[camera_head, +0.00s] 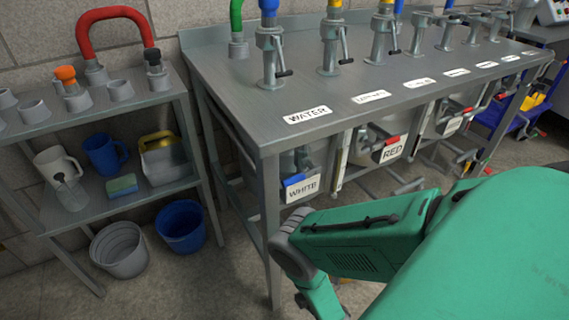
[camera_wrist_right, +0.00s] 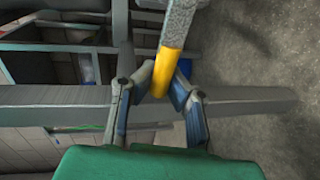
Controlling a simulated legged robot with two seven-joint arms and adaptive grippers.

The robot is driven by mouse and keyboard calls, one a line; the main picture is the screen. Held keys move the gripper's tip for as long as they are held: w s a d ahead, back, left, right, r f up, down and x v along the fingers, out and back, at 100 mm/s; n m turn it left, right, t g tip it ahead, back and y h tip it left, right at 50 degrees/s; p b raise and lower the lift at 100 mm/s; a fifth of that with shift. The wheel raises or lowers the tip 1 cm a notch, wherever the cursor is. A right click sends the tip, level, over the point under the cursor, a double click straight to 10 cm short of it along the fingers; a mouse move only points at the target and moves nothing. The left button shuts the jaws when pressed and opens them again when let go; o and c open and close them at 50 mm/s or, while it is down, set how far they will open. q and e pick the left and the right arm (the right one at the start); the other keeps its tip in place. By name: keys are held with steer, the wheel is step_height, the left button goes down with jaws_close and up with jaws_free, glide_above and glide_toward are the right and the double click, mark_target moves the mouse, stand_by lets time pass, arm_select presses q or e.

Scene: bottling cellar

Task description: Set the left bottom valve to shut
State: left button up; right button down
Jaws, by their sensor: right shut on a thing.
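In the right wrist view, my right gripper (camera_wrist_right: 163,88) is shut on the yellow end of a grey lever (camera_wrist_right: 169,64), one finger on each side. The lever runs up out of the top of that view, so its valve body does not show there. In the head view, my green right arm covers the area below and right of the WHITE sign (camera_head: 301,188). The left bottom valve and my right gripper are hidden there. I cannot read the valve's setting. My left gripper is not in view.
A metal table (camera_head: 225,60) carries a row of taps, with WATER (camera_head: 307,114) at the near left. A RED sign (camera_head: 391,150) hangs farther right. A shelf (camera_head: 95,203) stands at left. A grey bucket (camera_head: 119,249) and a blue bucket (camera_head: 182,227) stand on the floor.

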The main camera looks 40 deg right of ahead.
steer(key=shift+s+a+f, duration=0.25)
steer(key=shift+s+f, duration=0.05)
steer(key=shift+f, duration=0.2)
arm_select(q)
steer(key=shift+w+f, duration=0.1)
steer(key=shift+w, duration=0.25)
arm_select(e)
steer(key=shift+n, duration=0.3)
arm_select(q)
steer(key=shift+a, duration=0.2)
arm_select(e)
steer(key=shift+a, duration=0.15)
steer(key=c, duration=1.5)
jaws_free()
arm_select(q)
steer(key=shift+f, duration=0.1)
arm_select(e)
steer(key=shift+w+r, duration=0.1)
steer(key=v, duration=1.2)
